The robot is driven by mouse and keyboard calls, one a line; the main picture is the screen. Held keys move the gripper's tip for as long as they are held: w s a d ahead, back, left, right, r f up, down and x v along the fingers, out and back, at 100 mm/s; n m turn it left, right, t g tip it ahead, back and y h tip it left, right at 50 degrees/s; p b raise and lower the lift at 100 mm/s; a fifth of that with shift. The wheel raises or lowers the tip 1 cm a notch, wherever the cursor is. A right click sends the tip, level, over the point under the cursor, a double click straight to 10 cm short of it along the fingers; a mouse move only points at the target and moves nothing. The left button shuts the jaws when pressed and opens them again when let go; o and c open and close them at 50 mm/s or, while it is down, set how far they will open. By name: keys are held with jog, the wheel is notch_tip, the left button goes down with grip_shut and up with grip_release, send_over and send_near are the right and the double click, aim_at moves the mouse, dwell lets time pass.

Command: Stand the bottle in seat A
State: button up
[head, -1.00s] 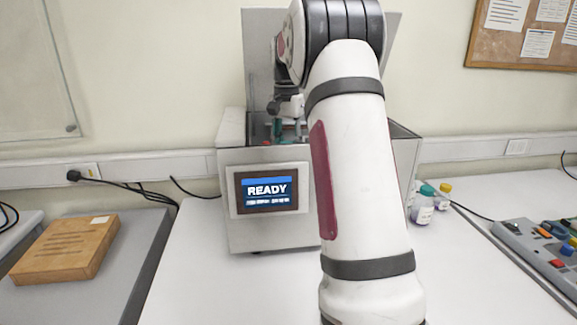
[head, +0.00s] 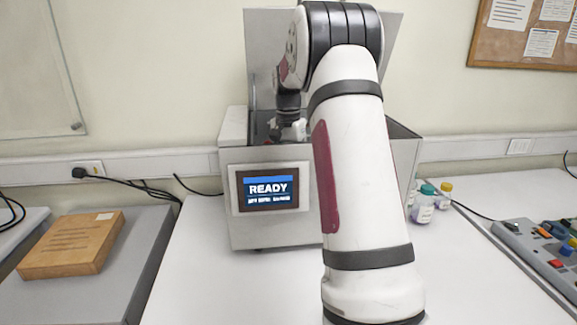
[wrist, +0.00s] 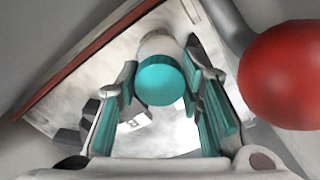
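The bottle (wrist: 161,48) has a teal cap (wrist: 161,80) and a pale body. In the wrist view it lies between the teal-padded fingers of my gripper (wrist: 160,92), cap towards the camera. The fingers sit close on both sides of the cap and look shut on it. In the head view my gripper (head: 287,130) is down in the open top of the grey machine (head: 270,222). The front wall and my arm hide most of that place. The bottle's base and seat A cannot be made out.
A red ball-shaped knob (wrist: 289,75) is close to the right finger in the wrist view. The machine's screen (head: 268,189) reads READY. A teal-capped bottle (head: 423,205) and a yellow-capped one (head: 444,195) stand right of the machine. A wooden box (head: 72,245) lies at left.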

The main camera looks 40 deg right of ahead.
jog(key=shift+o, duration=1)
notch_tip(320, 180, up, 12)
jog(key=b, duration=0.2)
jog(key=s+a+r+n+t, duration=0.1)
jog(key=a+r+n, duration=0.1)
jog(key=a, duration=0.3)
jog(key=s+a+r+n, duration=0.1)
jog(key=s+a+r, duration=0.1)
jog(key=a, duration=0.4)
jog(key=s+a+f+n+t, duration=0.1)
jog(key=s+a+n, duration=0.4)
jog(key=a, duration=0.4)
jog(key=s+a+f+n+t, duration=0.2)
jog(key=s+a, duration=0.6)
jog(key=a, duration=0.1)
jog(key=s+a+f+n+t, duration=0.1)
jog(key=s+a+f+n, duration=0.3)
jog(key=s+f, duration=0.3)
jog(key=shift+s+a, duration=0.45)
jog(key=shift+s, duration=0.35)
